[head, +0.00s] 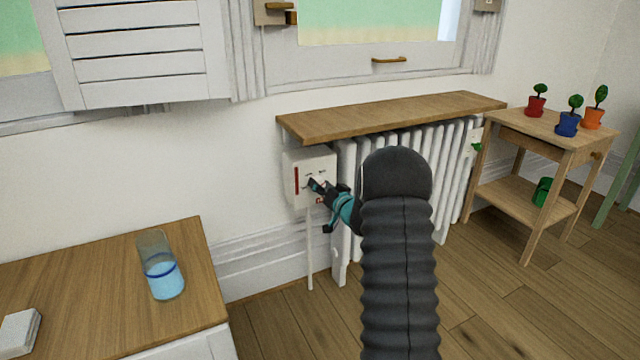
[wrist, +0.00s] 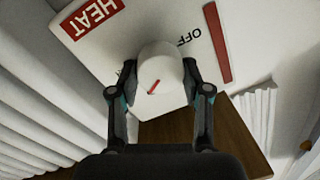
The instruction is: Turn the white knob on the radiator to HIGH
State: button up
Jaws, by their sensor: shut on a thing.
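The white knob (wrist: 160,62) sits on the white control box (head: 296,166) at the left end of the radiator (head: 455,150). My gripper (wrist: 160,74) has a finger on each side of the knob and is shut on it. In the head view my gripper (head: 317,186) reaches the front of the box and covers the knob. A short red pointer mark shows on the knob's face in the wrist view. The word OFF (wrist: 188,37) and a red HEAT label (wrist: 93,17) appear upside down on the box. No HIGH mark is readable.
A wooden shelf (head: 390,115) lies above the radiator. A cabinet (head: 90,270) at left carries a glass of blue liquid (head: 162,270). A small wooden table (head: 545,125) with potted plants stands at right. My dark arm hides part of the radiator.

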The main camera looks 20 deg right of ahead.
jog(key=shift+d+f+m+p, duration=0.1)
jog(key=shift+m+p, duration=0.45)
jog(key=shift+m, duration=1.75)
jog(key=shift+f+m+p, duration=0.1)
jog(key=shift+m+p, duration=0.45)
jog(key=shift+m, duration=1.75)
jog(key=o, duration=1.2)
jog(key=shift+c, duration=0.2)
jog(key=s+d, duration=0.1)
jog(key=s, duration=1.1)
jog(key=shift+f, duration=0.2)
jog(key=shift+w, duration=0.1)
